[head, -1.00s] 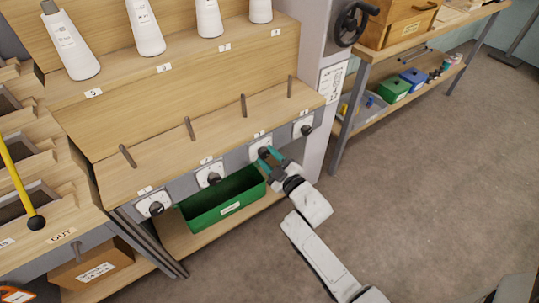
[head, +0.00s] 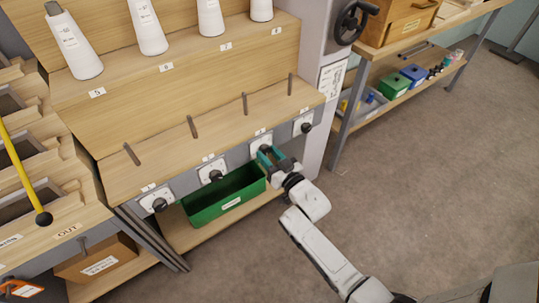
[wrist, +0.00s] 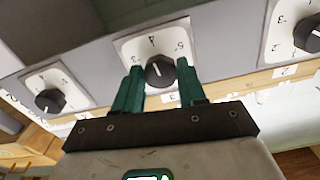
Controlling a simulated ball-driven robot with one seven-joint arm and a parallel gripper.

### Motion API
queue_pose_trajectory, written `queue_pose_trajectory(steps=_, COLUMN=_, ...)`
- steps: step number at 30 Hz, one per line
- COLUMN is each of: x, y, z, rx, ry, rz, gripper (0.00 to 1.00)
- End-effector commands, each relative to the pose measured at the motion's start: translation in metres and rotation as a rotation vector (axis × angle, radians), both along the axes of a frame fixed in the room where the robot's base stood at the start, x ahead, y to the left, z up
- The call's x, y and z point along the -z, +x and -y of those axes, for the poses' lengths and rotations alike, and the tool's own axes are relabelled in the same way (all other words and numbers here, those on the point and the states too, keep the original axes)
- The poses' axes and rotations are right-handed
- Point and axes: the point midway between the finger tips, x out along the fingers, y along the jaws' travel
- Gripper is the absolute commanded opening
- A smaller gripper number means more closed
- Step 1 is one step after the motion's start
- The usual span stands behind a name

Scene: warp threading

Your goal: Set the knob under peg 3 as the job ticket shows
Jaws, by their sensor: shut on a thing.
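Four knobs on white dial plates line the grey strip below the peg shelf in the head view. My gripper (head: 268,155) is shut on the third knob from the left (wrist: 160,70), below the third peg (head: 244,103). In the wrist view, my two teal fingers (wrist: 158,82) stand on either side of this black knob. Its dial plate (wrist: 128,47) carries printed numbers; a pale mark on the knob seems to point towards the top of that view. The job ticket appears to be the white sheet (head: 331,79) on the grey post; its writing is too small to read.
Other knobs sit close by, on the left (head: 215,175) and the right (head: 306,127). A green bin (head: 222,200) stands below the strip. White cones (head: 147,26) stand on the upper shelf. The floor at right is clear.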

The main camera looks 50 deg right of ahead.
Motion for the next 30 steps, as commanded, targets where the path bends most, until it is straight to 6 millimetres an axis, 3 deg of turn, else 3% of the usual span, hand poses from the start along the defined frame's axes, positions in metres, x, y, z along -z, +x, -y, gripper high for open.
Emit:
queue_pose_trajectory(steps=22, x=0.0036, y=-0.0016, z=0.0002, rx=0.002, ry=0.084, rz=0.016, gripper=0.10)
queue_pose_trajectory(steps=23, x=0.0036, y=-0.0016, z=0.0002, rx=0.002, ry=0.083, rz=0.015, gripper=0.43)
queue_pose_trajectory(steps=30, x=0.0018, y=-0.0007, z=0.0000, rx=0.000, ry=0.082, rz=0.019, gripper=0.66)
